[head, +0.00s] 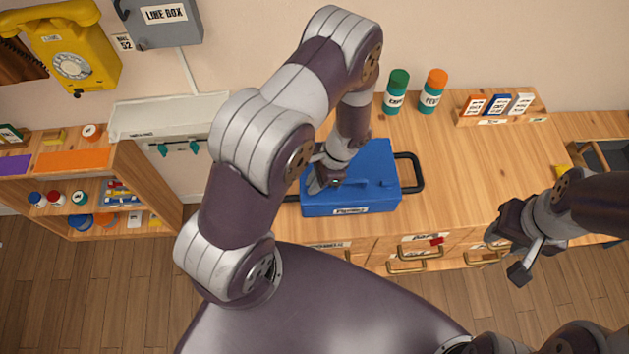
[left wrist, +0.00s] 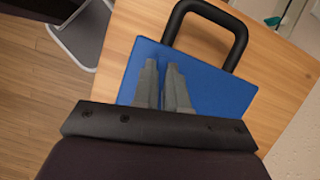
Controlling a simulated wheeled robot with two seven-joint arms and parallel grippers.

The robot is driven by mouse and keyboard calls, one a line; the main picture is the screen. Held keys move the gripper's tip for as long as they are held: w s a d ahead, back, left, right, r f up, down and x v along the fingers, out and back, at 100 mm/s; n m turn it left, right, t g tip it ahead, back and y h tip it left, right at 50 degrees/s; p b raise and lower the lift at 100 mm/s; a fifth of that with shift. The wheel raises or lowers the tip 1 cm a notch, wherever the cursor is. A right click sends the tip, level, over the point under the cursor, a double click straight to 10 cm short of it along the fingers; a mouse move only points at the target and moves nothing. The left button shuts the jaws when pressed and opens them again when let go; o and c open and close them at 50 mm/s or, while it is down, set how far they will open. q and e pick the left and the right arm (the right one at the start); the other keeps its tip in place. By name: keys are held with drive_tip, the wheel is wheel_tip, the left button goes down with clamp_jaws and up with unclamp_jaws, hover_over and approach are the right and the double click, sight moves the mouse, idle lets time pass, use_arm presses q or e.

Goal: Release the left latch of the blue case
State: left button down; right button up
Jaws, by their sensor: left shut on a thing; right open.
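The blue case (head: 350,190) lies closed on the wooden counter, with a white label on its front and a black handle (head: 415,172) at its right end. It also shows in the left wrist view (left wrist: 222,95). My left gripper (head: 318,186) is low over the left part of the case top. Its two fingers (left wrist: 166,65) are close together, shut on a small part there that looks like the left latch. The fingers hide that latch. A small blue part (head: 385,183) shows on the right of the case top. My right gripper (head: 506,262) is open and empty, in front of the counter's right part.
Green (head: 397,92) and orange-capped (head: 432,92) jars stand behind the case. A wooden card holder (head: 503,107) stands at the back right. Drawers with brass handles (head: 408,266) are below the front edge. The counter (head: 470,165) right of the case is clear.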

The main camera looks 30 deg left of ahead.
use_arm(q)
drive_tip(key=n, duration=0.1)
drive_tip(key=n+h, duration=0.1)
drive_tip(key=n, duration=0.1)
drive_tip(key=shift+w+n+g, duration=0.2)
drive_tip(key=shift+n+g, duration=0.1)
drive_tip(key=n+h, duration=0.1)
drive_tip(key=n, duration=0.1)
drive_tip(key=n+h, duration=0.1)
drive_tip(key=n, duration=0.1)
drive_tip(key=shift+a+n+g+b, duration=0.15)
drive_tip(key=shift+n+g+b, duration=0.15)
drive_tip(key=shift+b, duration=0.05)
drive_tip(key=n, duration=0.2)
drive_tip(key=n+h, duration=0.1)
drive_tip(key=n, duration=0.1)
drive_tip(key=shift+a+h, duration=0.15)
drive_tip(key=shift+h, duration=0.15)
drive_tip(key=shift+n+h, duration=0.5)
drive_tip(key=shift+n, duration=1.1)
drive_tip(key=c, duration=1.2)
unclamp_jaws()
drive_tip(key=shift+o, duration=0.2)
drive_tip(key=shift+a+r, duration=0.1)
